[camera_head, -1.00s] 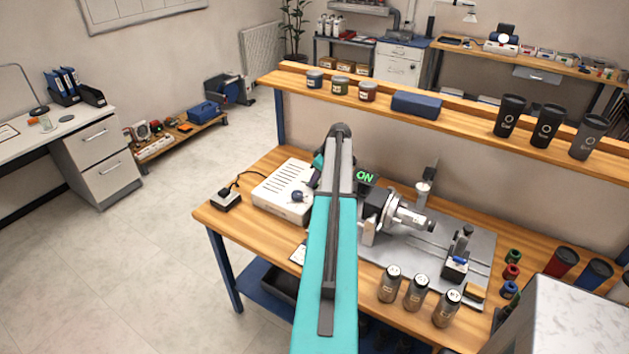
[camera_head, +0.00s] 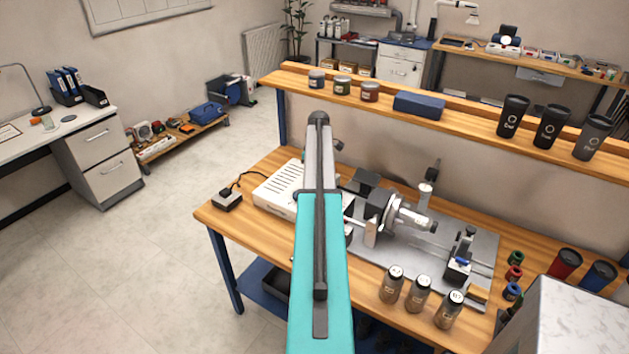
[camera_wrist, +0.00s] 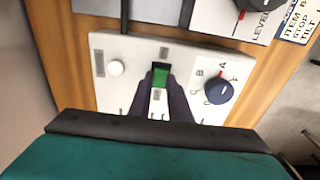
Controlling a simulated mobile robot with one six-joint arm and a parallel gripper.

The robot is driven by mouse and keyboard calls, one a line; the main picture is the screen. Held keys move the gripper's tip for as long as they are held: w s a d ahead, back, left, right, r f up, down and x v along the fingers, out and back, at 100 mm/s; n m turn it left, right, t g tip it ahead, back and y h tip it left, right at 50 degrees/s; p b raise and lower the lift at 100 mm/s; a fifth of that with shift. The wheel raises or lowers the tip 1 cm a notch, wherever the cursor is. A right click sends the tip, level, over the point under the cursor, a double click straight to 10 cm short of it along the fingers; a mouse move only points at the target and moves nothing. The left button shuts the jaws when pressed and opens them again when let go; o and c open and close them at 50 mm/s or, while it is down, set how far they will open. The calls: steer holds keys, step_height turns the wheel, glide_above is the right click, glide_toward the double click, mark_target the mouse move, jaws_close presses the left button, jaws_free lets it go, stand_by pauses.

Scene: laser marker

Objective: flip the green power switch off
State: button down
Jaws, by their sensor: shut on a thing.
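The green power switch (camera_wrist: 160,74) sits on a white panel (camera_wrist: 205,58) in the wrist view. My gripper (camera_wrist: 161,86) is at the switch, with its dark fingers shut around the green rocker. In the head view, my teal and grey arm reaches over the bench and hides the gripper and switch. The white slotted control box (camera_head: 275,190) shows partly left of the arm. The small dark display (camera_head: 365,180) behind the marker is unlit.
The marker's chuck and metal base (camera_head: 470,285) stand right of my arm, with several labelled bottles (camera_head: 418,294) in front. A wooden shelf (camera_head: 450,126) with jars and tumblers runs behind. A small socket box (camera_head: 229,198) lies at the bench's left end.

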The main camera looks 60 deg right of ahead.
steer(key=c, duration=1.6)
jaws_free()
steer(key=shift+c, duration=0.2)
steer(key=shift+r, duration=0.1)
step_height(320, 180, up, 14)
steer(key=b, duration=0.4)
steer(key=shift+s+f, duration=0.2)
steer(key=shift+s, duration=0.25)
